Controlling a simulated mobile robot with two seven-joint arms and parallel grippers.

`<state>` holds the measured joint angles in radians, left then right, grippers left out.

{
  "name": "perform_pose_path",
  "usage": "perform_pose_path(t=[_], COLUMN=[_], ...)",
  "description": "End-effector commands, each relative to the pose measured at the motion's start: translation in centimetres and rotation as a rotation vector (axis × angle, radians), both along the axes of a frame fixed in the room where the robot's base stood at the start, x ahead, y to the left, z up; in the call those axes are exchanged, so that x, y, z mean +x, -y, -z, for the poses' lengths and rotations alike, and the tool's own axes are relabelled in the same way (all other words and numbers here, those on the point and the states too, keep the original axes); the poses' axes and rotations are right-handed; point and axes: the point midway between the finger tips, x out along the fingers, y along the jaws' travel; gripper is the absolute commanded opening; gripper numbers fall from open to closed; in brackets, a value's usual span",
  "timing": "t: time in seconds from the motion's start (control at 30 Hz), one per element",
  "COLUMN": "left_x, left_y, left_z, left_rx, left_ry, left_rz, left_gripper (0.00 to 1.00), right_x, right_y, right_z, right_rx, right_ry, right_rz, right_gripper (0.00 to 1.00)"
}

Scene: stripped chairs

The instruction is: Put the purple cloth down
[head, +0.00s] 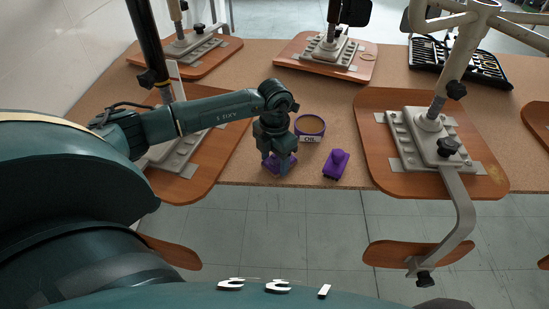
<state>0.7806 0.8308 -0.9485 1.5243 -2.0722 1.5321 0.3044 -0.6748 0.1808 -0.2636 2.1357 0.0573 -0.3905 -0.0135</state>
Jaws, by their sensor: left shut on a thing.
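My left gripper (279,164) is over the brown table (235,177), close to its front edge, pointing down. It is shut on the purple cloth (268,168), which shows in small patches around the fingertips. The cloth is at or just above the table top; I cannot tell whether it rests on it. The fingers hide much of the cloth. My right gripper is not in view.
A purple brush-like block (336,164) and a round tin labelled OIL (309,128) stand right of the gripper. Upturned chair seats with metal posts surround them, one at the right (385,112). A black tool case (460,62) lies at the back right.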

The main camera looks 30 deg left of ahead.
Motion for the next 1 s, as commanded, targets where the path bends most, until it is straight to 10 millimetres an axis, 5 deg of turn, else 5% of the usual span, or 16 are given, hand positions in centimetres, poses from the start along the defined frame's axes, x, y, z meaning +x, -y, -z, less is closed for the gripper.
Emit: perform_pose_path(t=[0.07, 0.1, 0.33, 0.67, 1.0], left_x=[0.0, 0.0, 0.0, 0.0, 0.1], left_y=[0.0, 0.0, 0.0, 0.0, 0.0], left_z=[0.4, 0.2, 0.2, -0.4, -7.0], left_rx=[0.000, 0.000, 0.000, 0.000, 0.000], left_ry=[0.000, 0.000, 0.000, 0.002, 0.005], left_rz=[0.000, 0.000, 0.000, 0.000, 0.000], left_gripper=[0.37, 0.59, 0.77, 0.77, 0.77], right_x=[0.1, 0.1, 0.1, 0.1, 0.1], right_y=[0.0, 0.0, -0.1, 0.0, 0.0], right_z=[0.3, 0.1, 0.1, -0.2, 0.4], right_rx=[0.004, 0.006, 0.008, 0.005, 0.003], right_ry=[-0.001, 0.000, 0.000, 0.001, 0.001], right_rz=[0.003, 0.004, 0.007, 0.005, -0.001], right_gripper=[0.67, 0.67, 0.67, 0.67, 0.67])
